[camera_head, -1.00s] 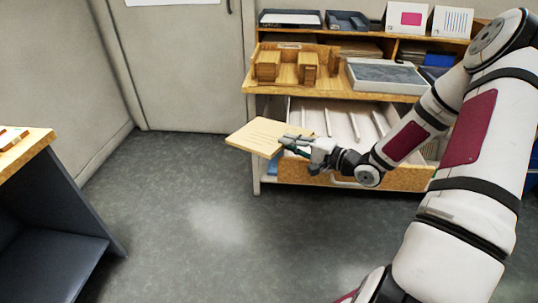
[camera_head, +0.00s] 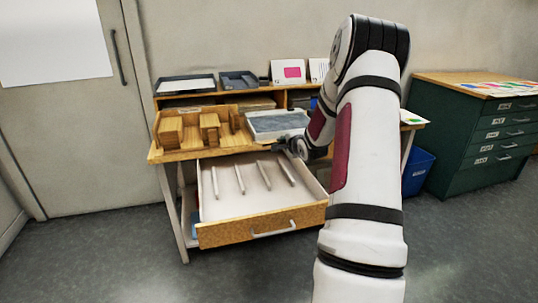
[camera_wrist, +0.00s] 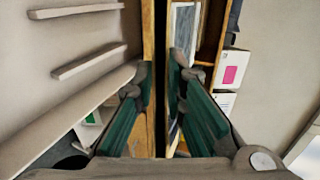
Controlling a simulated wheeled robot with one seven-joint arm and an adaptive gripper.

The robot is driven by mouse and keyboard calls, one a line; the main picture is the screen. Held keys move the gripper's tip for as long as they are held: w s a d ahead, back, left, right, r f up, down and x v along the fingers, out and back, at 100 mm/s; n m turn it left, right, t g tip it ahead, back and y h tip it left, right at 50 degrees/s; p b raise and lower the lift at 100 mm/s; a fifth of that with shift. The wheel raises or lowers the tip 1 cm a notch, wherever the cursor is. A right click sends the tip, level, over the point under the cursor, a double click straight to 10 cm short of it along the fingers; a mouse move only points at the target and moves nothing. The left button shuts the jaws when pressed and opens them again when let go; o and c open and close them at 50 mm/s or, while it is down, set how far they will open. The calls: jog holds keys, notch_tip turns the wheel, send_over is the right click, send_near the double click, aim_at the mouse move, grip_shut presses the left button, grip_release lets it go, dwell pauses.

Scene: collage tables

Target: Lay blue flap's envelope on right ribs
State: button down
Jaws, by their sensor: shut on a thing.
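My gripper (camera_wrist: 160,88) is shut on a thin flat thing seen edge-on (camera_wrist: 160,45) as a dark strip between the fingers in the wrist view. It matches the tan envelope of the earlier frame; its flap colour is not visible. In the head view my gripper (camera_head: 288,147) is small, beside the shelf's front edge above the drawer's back right, and the envelope cannot be made out. The open drawer (camera_head: 262,233) is pale inside, with several upright ribs; the right ribs (camera_head: 264,176) stand below and left of my gripper. Ribs also show in the wrist view (camera_wrist: 88,60).
The wooden shelf top (camera_head: 205,153) above the drawer carries a wooden block rack (camera_head: 170,132) and a grey-topped tray (camera_head: 280,124). Cards (camera_head: 291,72) stand on the upper shelf. A blue bin (camera_head: 418,172) and green cabinet (camera_head: 470,130) are at right.

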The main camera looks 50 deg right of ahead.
jog(key=w+d+f+b, duration=0.2)
jog(key=f+b, duration=0.2)
jog(key=f, duration=0.1)
jog(key=w+d+f+b, duration=0.1)
jog(key=w+f+b, duration=0.2)
jog(key=f+b, duration=0.2)
jog(key=shift+d+f+b, duration=0.3)
jog(key=shift+d+f, duration=0.05)
jog(key=shift+f, duration=0.35)
jog(key=c, duration=1.6)
grip_release()
jog(key=shift+o, duration=0.2)
jog(key=v, duration=1.2)
